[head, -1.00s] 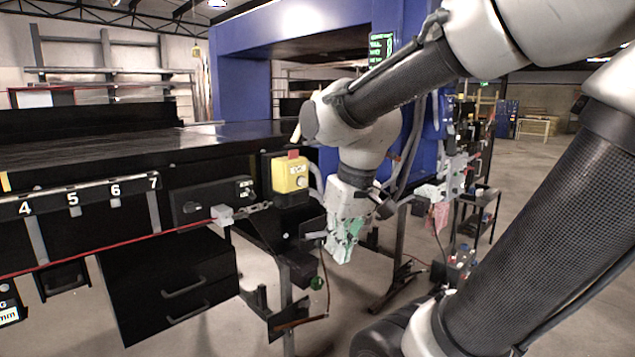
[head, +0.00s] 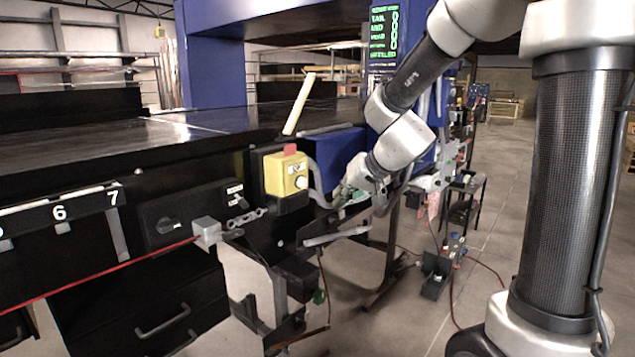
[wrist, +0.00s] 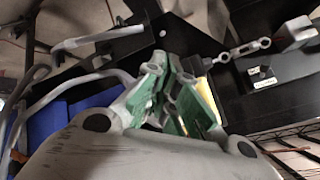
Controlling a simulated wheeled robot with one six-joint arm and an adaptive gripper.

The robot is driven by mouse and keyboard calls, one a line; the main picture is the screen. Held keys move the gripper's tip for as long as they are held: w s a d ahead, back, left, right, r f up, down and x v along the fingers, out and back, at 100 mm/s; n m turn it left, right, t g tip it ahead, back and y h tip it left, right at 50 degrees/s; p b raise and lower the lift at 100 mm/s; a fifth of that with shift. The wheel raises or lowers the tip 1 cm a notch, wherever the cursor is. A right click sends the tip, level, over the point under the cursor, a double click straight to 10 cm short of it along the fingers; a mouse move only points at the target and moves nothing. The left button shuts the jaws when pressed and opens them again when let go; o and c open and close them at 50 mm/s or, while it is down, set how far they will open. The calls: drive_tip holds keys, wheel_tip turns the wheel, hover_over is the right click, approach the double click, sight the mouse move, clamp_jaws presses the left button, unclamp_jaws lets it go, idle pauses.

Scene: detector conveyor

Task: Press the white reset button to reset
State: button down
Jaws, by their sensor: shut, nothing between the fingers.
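A yellow control box (head: 285,172) with a red top is mounted on the side of the black conveyor frame in the head view. A white round button (head: 301,183) sits on its face, at the right. My gripper (head: 342,199) is just right of the box and points left, its green-padded fingers apart from the button. In the wrist view my gripper (wrist: 158,62) is shut and empty. A sliver of the yellow box (wrist: 203,92) shows there beside the right finger; the button is hidden.
A grey hose (head: 318,185) curves beside the box. A black panel with a rotary switch (head: 166,225) and a chain (head: 247,217) are left of it. A blue panel (head: 335,155) is behind my gripper. A green-text screen (head: 384,38) hangs above.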

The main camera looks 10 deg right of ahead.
sight(303, 183)
idle(0.4)
drive_tip(key=w+a, duration=0.5)
drive_tip(key=w, duration=0.2)
idle(0.3)
drive_tip(key=shift+w+a, duration=0.1)
drive_tip(key=shift+a, duration=0.05)
idle(1.2)
drive_tip(key=shift+w+a, duration=0.15)
drive_tip(key=shift+w, duration=0.1)
drive_tip(key=shift+w+a, duration=0.3)
drive_tip(key=shift+w, duration=0.1)
idle(0.9)
drive_tip(key=shift+s+d, duration=0.5)
drive_tip(key=shift+s, duration=0.25)
drive_tip(key=shift+s+d, duration=0.1)
